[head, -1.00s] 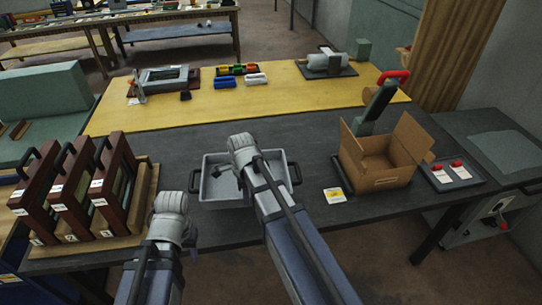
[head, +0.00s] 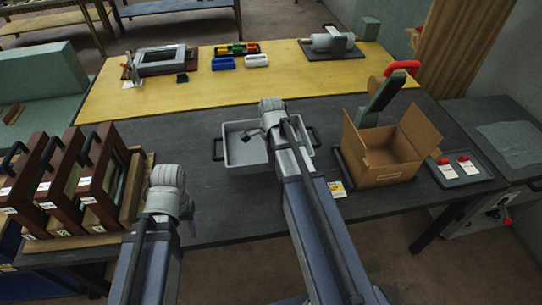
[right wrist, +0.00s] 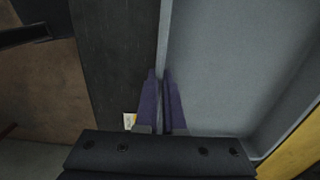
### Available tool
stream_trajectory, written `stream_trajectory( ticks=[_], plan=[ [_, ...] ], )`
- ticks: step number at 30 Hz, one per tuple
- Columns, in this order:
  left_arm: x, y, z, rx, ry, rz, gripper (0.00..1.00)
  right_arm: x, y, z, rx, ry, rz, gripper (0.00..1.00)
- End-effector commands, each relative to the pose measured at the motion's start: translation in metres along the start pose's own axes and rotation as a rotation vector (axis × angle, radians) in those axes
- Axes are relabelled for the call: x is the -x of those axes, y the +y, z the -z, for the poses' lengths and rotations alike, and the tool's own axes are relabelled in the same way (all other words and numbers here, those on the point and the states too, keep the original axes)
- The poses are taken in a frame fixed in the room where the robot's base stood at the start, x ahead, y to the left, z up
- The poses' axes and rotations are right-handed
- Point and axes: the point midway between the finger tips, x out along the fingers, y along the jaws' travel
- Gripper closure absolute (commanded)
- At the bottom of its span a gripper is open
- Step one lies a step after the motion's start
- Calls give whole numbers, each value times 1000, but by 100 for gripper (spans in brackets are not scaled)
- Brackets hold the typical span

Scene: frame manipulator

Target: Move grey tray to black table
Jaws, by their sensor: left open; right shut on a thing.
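The grey tray (head: 238,157), a shallow box with dark handles, is over the far part of the black table (head: 215,215). I cannot tell whether it rests on the surface or hangs just above it. My right gripper (head: 270,112) is at the tray, its fingers mostly hidden by my arm in the head view. In the right wrist view the right gripper (right wrist: 160,78) is shut on the tray's thin wall, with the tray floor (right wrist: 225,75) to the right. My left gripper (head: 168,190) is open and apart, left of and nearer than the tray; its fingertips are largely hidden.
A yellow surface (head: 150,100) lies behind the tray. Brown framed panels (head: 65,182) stand at left. An open cardboard box (head: 390,160), a dark tray with cards (head: 460,170) and a yellow label card (head: 337,188) are at right. The table's front middle is clear.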

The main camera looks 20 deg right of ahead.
Motion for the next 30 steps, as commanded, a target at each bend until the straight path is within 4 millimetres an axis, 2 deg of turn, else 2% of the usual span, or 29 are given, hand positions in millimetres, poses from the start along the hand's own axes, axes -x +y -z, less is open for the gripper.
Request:
stream_trajectory(
  ticks=[5, 15, 23, 30],
  plan=[
    [-14, 1, 1, 0, 0, 0, 50, -15, 0, -1, 0, 0, 1, 100],
    [-62, 6, 4, 0, 0, 0, 50, -62, 0, -1, -1, 0, 1, 100],
    [-64, 6, 4, 0, 0, 0, 50, -64, 0, -1, -1, 0, 1, 100],
    [-88, 8, 5, 0, 0, 0, 50, -88, 0, -1, -1, 0, 1, 100]
  ],
)
